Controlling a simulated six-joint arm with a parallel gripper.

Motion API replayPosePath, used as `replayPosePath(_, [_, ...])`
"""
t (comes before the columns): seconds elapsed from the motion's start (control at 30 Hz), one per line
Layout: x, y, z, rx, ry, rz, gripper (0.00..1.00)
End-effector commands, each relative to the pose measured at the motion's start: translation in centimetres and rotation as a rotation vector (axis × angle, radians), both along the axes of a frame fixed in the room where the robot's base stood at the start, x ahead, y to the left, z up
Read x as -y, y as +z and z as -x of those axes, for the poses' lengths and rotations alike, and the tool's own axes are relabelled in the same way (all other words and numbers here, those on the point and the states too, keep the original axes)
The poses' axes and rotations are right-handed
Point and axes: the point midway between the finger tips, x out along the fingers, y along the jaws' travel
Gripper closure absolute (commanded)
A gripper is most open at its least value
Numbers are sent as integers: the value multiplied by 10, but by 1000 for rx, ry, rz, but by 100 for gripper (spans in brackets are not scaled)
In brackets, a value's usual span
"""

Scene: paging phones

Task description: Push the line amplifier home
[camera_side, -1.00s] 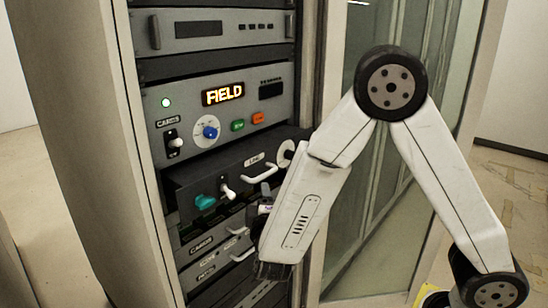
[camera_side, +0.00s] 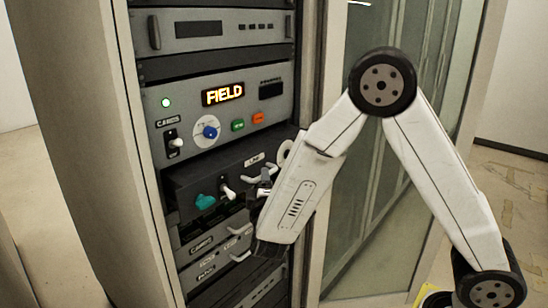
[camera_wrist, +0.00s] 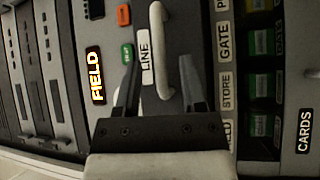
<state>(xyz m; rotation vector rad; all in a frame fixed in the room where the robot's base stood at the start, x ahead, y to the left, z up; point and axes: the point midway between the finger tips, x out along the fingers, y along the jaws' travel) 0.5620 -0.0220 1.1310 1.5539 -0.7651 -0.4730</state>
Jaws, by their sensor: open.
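The line amplifier (camera_side: 190,180) is a dark drawer in the rack, standing out in front of the units around it. Its face carries a LINE label (camera_side: 255,158), a teal knob, a white toggle and a white bar handle. In the wrist view the handle (camera_wrist: 160,35) stands upright beside the LINE label (camera_wrist: 146,58). My gripper (camera_wrist: 159,68) is open, its two dark fingers on either side of the handle; contact cannot be told. In the side view my gripper (camera_side: 262,182) is at the drawer's face and hides part of the handle.
Above is a grey panel with a lit FIELD display (camera_side: 223,94), a blue knob (camera_side: 207,131) and green and orange buttons. Lower units with handles (camera_side: 238,255) sit below. The rack's right post and a glass door (camera_side: 375,200) stand beside my arm.

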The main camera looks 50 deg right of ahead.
Motion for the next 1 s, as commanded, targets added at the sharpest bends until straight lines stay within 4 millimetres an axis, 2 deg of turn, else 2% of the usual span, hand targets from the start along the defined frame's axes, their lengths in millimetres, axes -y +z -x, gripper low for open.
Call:
replayPosePath(0.23, [16, 3, -15, 0, 0, -1, 48])
replayPosePath(0.6, [19, 4, -18, 0, 1, -1, 48])
replayPosePath(0.63, [18, 3, -18, 0, 1, -1, 54])
replayPosePath(0.77, [18, 3, -18, 0, 1, -1, 96])
replayPosePath(0.8, [18, 4, -18, 0, 1, -1, 100])
replayPosePath(1.0, [18, 4, -18, 0, 1, -1, 100])
